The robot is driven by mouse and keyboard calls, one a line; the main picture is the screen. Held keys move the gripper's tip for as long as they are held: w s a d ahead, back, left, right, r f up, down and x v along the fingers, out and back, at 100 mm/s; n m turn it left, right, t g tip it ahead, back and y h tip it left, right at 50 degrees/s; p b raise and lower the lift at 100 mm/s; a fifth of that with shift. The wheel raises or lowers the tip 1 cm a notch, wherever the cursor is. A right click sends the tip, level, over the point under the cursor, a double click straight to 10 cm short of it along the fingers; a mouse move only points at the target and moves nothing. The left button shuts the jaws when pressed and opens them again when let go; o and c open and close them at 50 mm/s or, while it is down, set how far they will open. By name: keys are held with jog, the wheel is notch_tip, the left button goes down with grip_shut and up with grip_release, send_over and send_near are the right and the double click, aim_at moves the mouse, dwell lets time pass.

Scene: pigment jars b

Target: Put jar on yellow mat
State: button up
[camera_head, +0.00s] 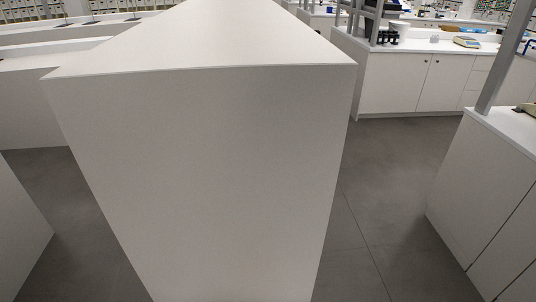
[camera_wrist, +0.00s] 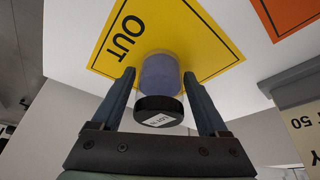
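In the wrist view a jar (camera_wrist: 160,76) has a blue-purple body and a black lid with a white "LOT" label. Its far end meets the yellow mat (camera_wrist: 205,35), which has a black border line and the word "OUT". The jar appears to stand upright on this mat. My gripper (camera_wrist: 159,72) has one finger on each side of the jar, with narrow gaps showing between fingers and jar. It looks open around the jar. The head view shows neither jar, mat nor gripper.
An orange mat (camera_wrist: 289,14) lies beside the yellow one on the white surface. A grey box-like object (camera_wrist: 295,82) and a beige printed panel (camera_wrist: 305,128) are at the right. In the head view a large white block (camera_head: 200,160) fills the middle, with grey floor (camera_head: 385,200) beside it.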

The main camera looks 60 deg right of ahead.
jog(key=shift+o, duration=0.7)
jog(key=shift+r, duration=0.25)
jog(key=v, duration=1.2)
jog(key=w+r+n+t+h, duration=0.15)
jog(key=w+r+t, duration=0.45)
jog(key=w+r, duration=1)
jog(key=w+a+r+t, duration=0.3)
jog(key=w+r+t, duration=0.45)
jog(key=r, duration=0.65)
jog(key=s+a+r+t+y, duration=0.1)
jog(key=a+r+t, duration=0.2)
jog(key=r, duration=0.7)
jog(key=s+a+r+n+t, duration=0.1)
jog(key=s+a+r+t, duration=0.1)
jog(key=a+r, duration=0.4)
jog(key=s+a+r+t+y, duration=0.1)
jog(key=a+r+t, duration=0.3)
jog(key=r, duration=1.1)
jog(key=shift+s+a+r+n+y+p, duration=0.3)
jog(key=shift+a+n+y, duration=0.05)
jog(key=shift+a, duration=0.05)
